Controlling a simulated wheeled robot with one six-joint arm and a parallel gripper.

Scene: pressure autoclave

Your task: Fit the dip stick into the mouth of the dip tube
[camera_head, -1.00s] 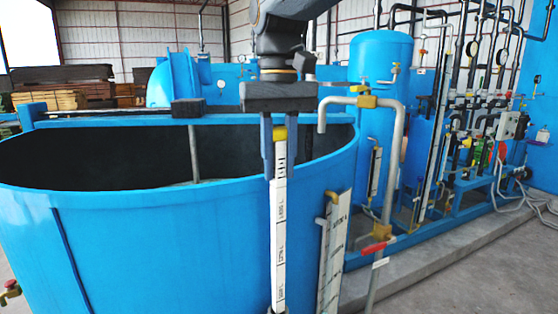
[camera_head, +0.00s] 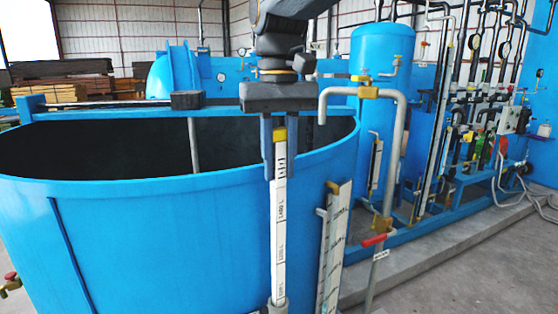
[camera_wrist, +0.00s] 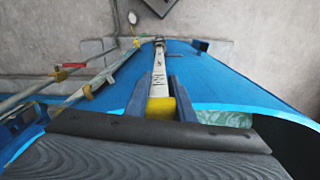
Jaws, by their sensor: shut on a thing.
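The dip stick (camera_head: 279,225) is a long white graduated strip with black marks and a yellow top. My gripper (camera_head: 280,168) is shut on it near the yellow top, and the stick hangs upright in front of the blue tank. The stick also shows between the fingers in the wrist view (camera_wrist: 158,75). The dip tube (camera_head: 277,306) is grey and sits at the bottom edge of the head view, in line with the stick's lower end. The stick's lower end meets the tube mouth; I cannot tell how deep it sits inside. The tube shows small in the wrist view (camera_wrist: 159,42).
The large open blue tank (camera_head: 150,235) stands directly behind the stick. A white scale plate (camera_head: 334,245) and a grey bent pipe (camera_head: 398,140) with a red-handled valve (camera_head: 375,240) stand close to the right. Bare concrete floor lies further right.

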